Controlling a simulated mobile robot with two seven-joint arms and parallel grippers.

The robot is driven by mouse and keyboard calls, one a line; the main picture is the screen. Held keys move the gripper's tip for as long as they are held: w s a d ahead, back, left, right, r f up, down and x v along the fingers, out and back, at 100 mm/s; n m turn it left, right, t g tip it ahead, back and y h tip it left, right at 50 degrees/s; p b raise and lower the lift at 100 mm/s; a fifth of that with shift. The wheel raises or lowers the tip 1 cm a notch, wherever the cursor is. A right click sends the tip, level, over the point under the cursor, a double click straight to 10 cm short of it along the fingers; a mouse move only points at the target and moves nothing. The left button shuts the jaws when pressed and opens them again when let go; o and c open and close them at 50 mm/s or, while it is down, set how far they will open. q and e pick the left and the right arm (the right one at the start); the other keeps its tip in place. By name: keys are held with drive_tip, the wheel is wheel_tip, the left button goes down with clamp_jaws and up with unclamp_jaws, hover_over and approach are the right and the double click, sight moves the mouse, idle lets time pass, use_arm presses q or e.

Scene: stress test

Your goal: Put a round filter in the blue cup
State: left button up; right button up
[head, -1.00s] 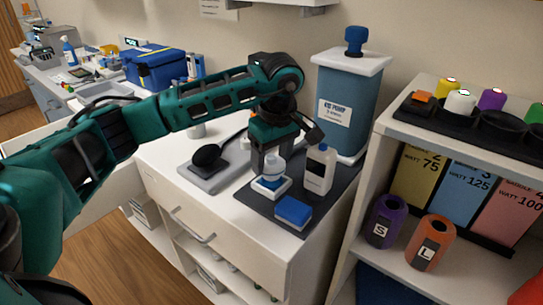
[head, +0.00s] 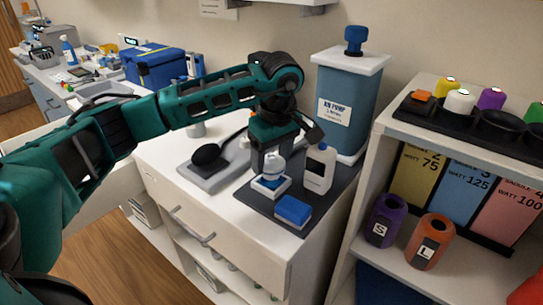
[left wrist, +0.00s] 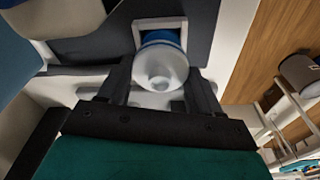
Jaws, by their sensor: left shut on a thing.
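A small bottle-like thing with a whitish top and blue lower part (head: 271,170) stands in a white square holder (head: 266,191) on the dark mat. My left gripper (head: 270,160) points down over it and is shut on its upper part. In the left wrist view its pale round top (left wrist: 160,68) sits between the two fingers, with the white holder (left wrist: 146,23) and a blue edge behind it. I cannot make out a round filter or a clearly blue cup. My right gripper is not in view.
On the dark mat (head: 262,208) a white bottle (head: 319,169) stands close right of the gripper, and a blue block (head: 293,210) lies in front. A grey device (head: 207,171) is at left. A large blue pump container (head: 345,105) stands behind. A shelf (head: 390,110) rises at right.

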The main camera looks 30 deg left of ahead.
use_arm(q)
drive_tip(key=shift+f, duration=0.2)
drive_tip(key=shift+f+b, duration=0.3)
drive_tip(key=shift+b, duration=0.05)
drive_tip(key=shift+f+b, duration=0.6)
drive_tip(key=shift+f, duration=0.25)
drive_tip(key=o, duration=1.1)
